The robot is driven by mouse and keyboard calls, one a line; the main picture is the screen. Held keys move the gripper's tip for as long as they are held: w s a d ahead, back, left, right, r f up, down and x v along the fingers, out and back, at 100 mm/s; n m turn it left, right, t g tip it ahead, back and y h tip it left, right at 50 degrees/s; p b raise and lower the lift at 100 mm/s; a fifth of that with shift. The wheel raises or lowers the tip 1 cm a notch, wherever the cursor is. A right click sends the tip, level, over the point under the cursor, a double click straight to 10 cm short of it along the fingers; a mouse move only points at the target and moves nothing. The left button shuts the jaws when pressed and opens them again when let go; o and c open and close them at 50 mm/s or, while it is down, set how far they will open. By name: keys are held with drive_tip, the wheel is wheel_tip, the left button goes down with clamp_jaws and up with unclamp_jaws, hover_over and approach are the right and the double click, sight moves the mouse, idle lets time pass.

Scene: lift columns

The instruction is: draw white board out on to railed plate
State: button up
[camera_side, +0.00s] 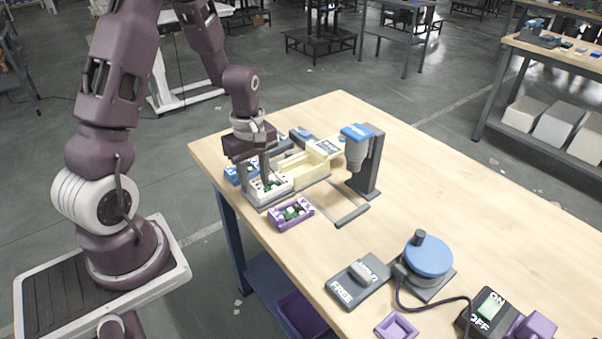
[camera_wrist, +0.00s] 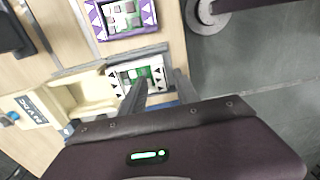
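The white board (camera_side: 270,186) is a small white tray-like piece with dark triangle marks and green and grey parts. It lies on the grey railed plate (camera_side: 252,200), at the left end of a cream housing (camera_side: 309,169). In the wrist view the white board (camera_wrist: 119,79) sits beside the cream housing (camera_wrist: 88,88). My gripper (camera_side: 258,180) points down at the board's outer end. In the wrist view my gripper (camera_wrist: 162,80) has its fingers apart, one over the board and one past its outer edge. The fingers hide part of the board; contact is unclear.
A purple tray (camera_side: 291,214) with similar parts lies just in front. A grey stand with a blue-topped cylinder (camera_side: 357,143) rises right of the housing. A FREE-lettered block (camera_side: 358,284), a blue round knob (camera_side: 429,256) and an ON/OFF switch (camera_side: 488,312) stand nearer.

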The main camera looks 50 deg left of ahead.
drive_tip(key=shift+r, duration=2.75)
drive_tip(key=shift+r, duration=0.1)
drive_tip(key=s+d+r+m+t, duration=0.2)
drive_tip(key=s+d+r+m, duration=0.1)
drive_tip(key=d+r+m, duration=0.35)
drive_tip(key=s+d+r+m+t, duration=0.2)
drive_tip(key=s+d+r+m, duration=0.25)
drive_tip(key=r, duration=0.35)
drive_tip(key=s+d+r+m+t, duration=0.1)
drive_tip(key=s+d+r+m, duration=0.1)
drive_tip(key=s+d+m, duration=0.2)
drive_tip(key=s+m, duration=0.3)
drive_tip(key=shift+r+t, duration=0.3)
